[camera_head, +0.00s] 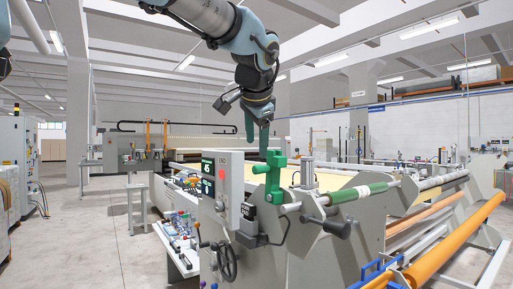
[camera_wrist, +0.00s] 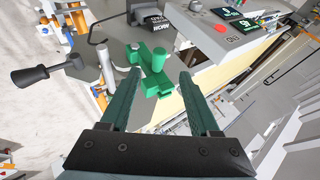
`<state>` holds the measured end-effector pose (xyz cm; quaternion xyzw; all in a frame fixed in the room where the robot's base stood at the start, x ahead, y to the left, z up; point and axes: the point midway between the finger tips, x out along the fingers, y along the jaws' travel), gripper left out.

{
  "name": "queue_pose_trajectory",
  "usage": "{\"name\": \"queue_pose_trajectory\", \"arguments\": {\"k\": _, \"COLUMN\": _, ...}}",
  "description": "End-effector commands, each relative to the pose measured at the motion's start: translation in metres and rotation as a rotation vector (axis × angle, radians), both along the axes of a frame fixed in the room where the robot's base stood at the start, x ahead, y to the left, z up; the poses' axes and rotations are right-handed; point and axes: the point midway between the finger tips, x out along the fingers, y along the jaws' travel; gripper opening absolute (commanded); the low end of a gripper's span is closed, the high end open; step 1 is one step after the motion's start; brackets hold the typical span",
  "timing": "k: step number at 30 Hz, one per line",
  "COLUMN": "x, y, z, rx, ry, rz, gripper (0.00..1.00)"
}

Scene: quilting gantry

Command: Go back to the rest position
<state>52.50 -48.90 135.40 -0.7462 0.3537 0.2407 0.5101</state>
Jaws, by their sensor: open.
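My gripper (camera_head: 264,138) hangs from the arm in the upper middle of the head view, pointing down above the quilting machine. In the wrist view its two dark green fingers (camera_wrist: 156,100) are spread apart with nothing between them.
A grey control box (camera_head: 224,185) with a lit screen and red button stands left of the green part. A handwheel (camera_head: 227,262) is below it. Orange and grey rollers (camera_head: 455,245) run along the right. The floor (camera_head: 90,255) at left is clear.

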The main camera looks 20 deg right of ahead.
Motion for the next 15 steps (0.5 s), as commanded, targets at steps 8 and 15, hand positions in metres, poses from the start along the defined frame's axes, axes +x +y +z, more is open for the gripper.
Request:
{"name": "queue_pose_trajectory", "arguments": {"k": 8, "x": 0.000, "y": 0.000, "z": 0.000, "rx": 0.000, "ry": 0.000, "rz": 0.000, "gripper": 0.63}}
{"name": "queue_pose_trajectory", "arguments": {"k": 15, "x": 0.019, "y": 0.028, "z": -0.045, "rx": -0.002, "ry": 0.078, "rz": 0.091, "gripper": 0.63}}
